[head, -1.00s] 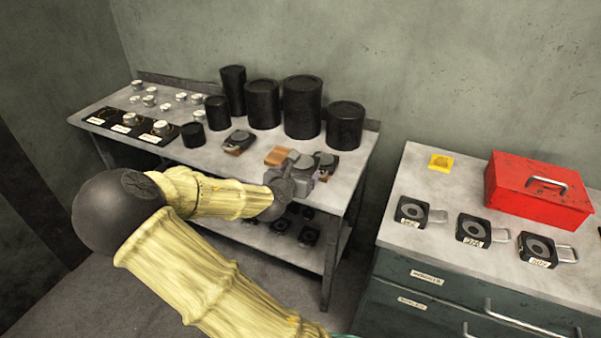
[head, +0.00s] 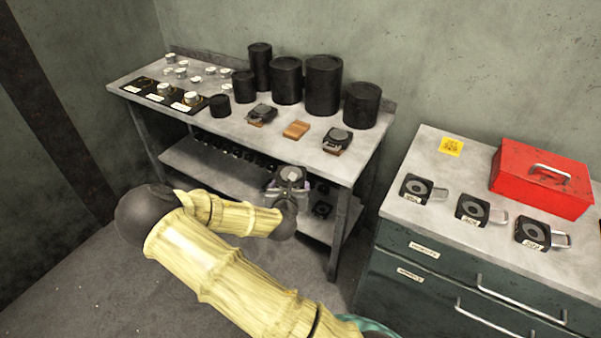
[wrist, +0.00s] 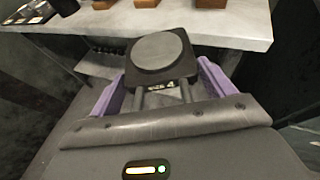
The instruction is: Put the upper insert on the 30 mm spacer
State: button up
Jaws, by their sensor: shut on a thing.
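My gripper (head: 291,187) is shut on the upper insert, a black square block with a round grey face and a small label. In the wrist view the insert (wrist: 158,57) sits between the purple-lined fingers, its round face up. It is held in the air in front of the bench.
The bench (head: 225,130) holds several black cylinders, metal discs, a bare wooden block (head: 296,129) and two other inserts (head: 262,112) (head: 339,135) on blocks. A red toolbox (head: 543,180) and a yellow sign (head: 451,147) are on the cabinet (head: 425,225). A floor gap separates bench and cabinet.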

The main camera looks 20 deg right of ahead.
jog(key=s+a+f+n+y+p, duration=0.2)
jog(key=s+f, duration=0.3)
jog(key=f, duration=0.3)
jog(key=s+a+f+n+t+y+p, duration=0.1)
jog(key=s+a+f+n+y+p, duration=0.1)
jog(key=f, duration=0.6)
jog(key=s+a+n+y, duration=0.1)
jog(key=s+a+y, duration=0.1)
jog(key=s, duration=0.1)
jog(key=shift+s+a, duration=0.35)
jog(key=shift+a, duration=0.05)
jog(key=shift+f, duration=0.1)
jog(key=shift+d, duration=0.1)
